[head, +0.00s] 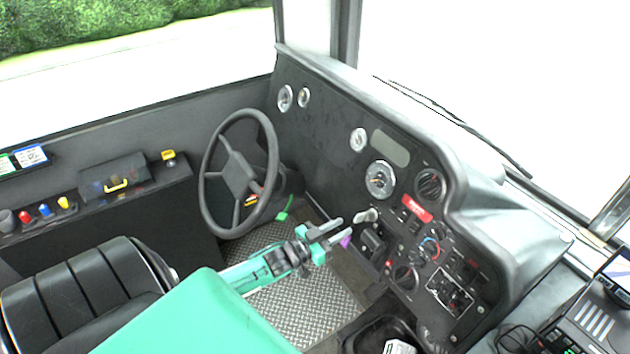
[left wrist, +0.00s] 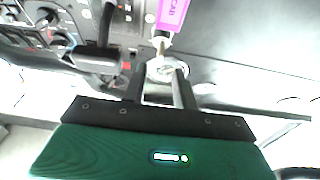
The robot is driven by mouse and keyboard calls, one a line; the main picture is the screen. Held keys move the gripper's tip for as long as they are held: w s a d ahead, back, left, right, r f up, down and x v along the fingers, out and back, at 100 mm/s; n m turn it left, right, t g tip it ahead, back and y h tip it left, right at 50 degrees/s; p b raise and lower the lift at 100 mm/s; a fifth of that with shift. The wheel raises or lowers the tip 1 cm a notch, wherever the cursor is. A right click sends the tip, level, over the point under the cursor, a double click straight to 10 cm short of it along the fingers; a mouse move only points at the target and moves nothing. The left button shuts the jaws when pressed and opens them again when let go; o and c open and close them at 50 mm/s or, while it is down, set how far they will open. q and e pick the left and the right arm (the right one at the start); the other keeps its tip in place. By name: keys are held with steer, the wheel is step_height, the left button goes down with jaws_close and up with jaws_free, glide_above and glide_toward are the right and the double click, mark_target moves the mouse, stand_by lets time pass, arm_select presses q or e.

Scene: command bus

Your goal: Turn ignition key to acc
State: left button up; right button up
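The ignition key (left wrist: 160,45) shows in the left wrist view, just ahead of my fingertips, beside a round silver lock (left wrist: 160,68). Its purple tag (left wrist: 173,14) carries white lettering; in the head view the tag (head: 346,241) shows beside my left gripper's fingertips. My left gripper (head: 346,227) reaches to the dashboard's lower left face. In the left wrist view its two fingers (left wrist: 160,75) are apart, with a gap between them in line with the key. I cannot tell whether they touch it. The key's turn position is too small to read. My right gripper is out of view.
A grey lever (head: 366,215) and a dark box-like control (head: 372,243) sit close to the left fingertips. The dashboard (head: 330,130) carries dials, knobs and switches to the right. The steering wheel (head: 240,175) stands to the left, above the metal floor (head: 300,290).

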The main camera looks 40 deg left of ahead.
arm_select(q)
steer(key=v, duration=0.8)
steer(key=shift+s+b, duration=0.2)
steer(key=shift+b, duration=0.2)
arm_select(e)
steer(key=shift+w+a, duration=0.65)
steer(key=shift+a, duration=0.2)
arm_select(q)
steer(key=shift+a, duration=0.1)
